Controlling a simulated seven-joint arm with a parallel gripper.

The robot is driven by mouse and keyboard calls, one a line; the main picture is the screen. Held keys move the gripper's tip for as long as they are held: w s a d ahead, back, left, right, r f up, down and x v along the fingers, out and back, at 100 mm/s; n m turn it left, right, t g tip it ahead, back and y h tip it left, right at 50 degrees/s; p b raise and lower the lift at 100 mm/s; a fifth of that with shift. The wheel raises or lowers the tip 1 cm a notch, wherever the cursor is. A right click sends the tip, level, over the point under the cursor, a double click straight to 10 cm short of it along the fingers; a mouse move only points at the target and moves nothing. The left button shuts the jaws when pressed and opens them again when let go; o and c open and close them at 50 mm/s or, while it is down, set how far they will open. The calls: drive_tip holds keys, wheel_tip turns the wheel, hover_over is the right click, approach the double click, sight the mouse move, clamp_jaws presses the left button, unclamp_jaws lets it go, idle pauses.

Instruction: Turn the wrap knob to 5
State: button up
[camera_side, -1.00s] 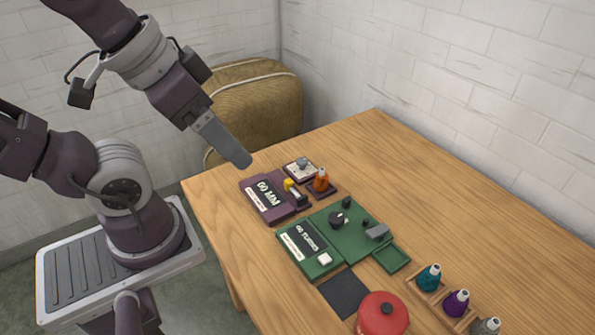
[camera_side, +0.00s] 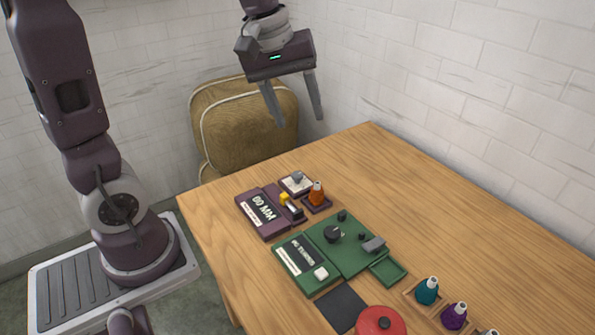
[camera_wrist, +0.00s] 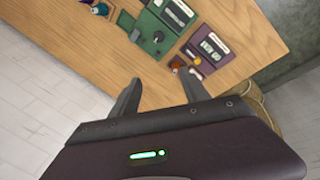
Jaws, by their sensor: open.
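My gripper (camera_side: 299,123) is open and empty, high above the table's far edge, well away from the knob. It also shows in the wrist view (camera_wrist: 160,80).
The table's right side (camera_side: 470,220) is clear.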

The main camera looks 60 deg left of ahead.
drive_tip(key=w+a+f+n+g, duration=0.1)
drive_tip(key=w+a+f+n, duration=0.3)
drive_tip(key=w+a+f, duration=0.15)
drive_tip(key=n+g+y, duration=0.1)
drive_tip(key=n+g, duration=0.1)
drive_tip(key=n, duration=0.6)
hover_over(297, 174)
wheel_tip(297, 174, down, 18)
drive_tip(key=shift+f, duration=0.1)
wheel_tip(297, 174, down, 6)
drive_tip(key=shift+r, duration=0.2)
drive_tip(key=shift+f, duration=0.55)
clamp_jaws()
